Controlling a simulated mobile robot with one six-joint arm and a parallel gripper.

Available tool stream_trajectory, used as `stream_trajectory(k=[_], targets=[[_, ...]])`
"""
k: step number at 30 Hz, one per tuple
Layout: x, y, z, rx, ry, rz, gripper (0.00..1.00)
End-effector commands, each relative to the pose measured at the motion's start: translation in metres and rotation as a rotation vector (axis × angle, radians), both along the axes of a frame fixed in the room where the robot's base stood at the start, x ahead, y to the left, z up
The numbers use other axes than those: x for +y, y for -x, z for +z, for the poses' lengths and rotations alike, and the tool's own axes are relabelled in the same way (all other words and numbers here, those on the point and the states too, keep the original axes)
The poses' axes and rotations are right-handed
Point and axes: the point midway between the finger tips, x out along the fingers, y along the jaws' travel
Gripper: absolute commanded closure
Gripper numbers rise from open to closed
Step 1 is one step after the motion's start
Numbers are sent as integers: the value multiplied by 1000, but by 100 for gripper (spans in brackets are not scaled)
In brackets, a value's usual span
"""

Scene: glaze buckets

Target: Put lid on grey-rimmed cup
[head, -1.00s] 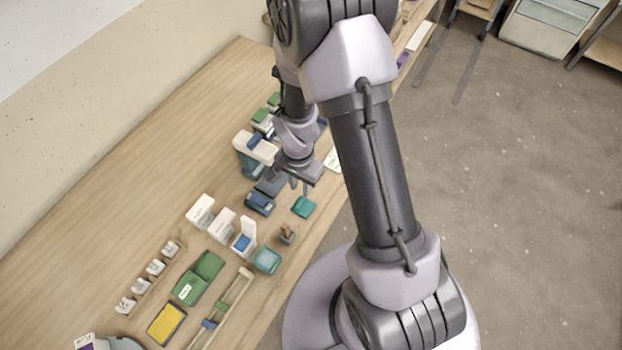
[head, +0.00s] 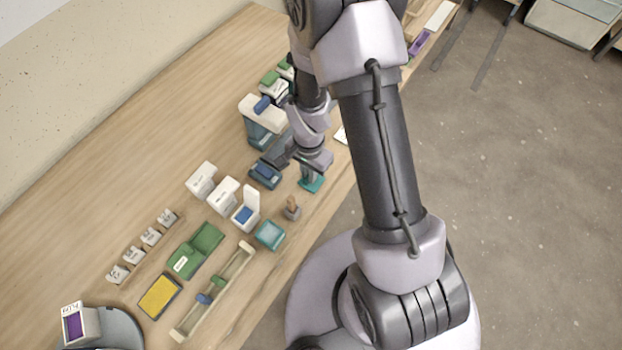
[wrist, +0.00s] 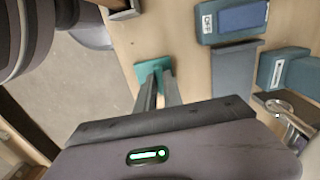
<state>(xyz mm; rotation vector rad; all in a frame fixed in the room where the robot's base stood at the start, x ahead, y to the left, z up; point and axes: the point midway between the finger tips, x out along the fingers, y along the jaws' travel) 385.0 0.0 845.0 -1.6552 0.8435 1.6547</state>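A small flat teal piece (head: 313,187), which looks like the lid, lies near the table's front edge. In the wrist view the teal piece (wrist: 150,68) shows at and between my fingertips. My gripper (head: 309,177) points down right over it, its two fingers (wrist: 158,82) apart. I cannot tell whether they touch it. A square teal container (head: 270,235) with a paler, greyish rim stands nearer on the table, lower left of my gripper. It may be the grey-rimmed cup, but I cannot be sure.
A small brown-topped piece (head: 292,208) stands between the teal piece and the container. A blue box (head: 264,174) is just left of my gripper. White boxes (head: 223,194), a green case (head: 197,250), a yellow pad (head: 160,297) and a long tray (head: 190,325) stand farther left.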

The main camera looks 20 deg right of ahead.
Motion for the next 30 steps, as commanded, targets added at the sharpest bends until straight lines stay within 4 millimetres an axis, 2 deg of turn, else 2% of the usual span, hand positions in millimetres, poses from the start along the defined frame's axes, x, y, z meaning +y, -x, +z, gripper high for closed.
stream_trajectory(k=[8,21,30], targets=[[0,0,2,0,0,0,100],[0,0,52,0,0,1,100],[0,-2,50,-1,0,24,100]])
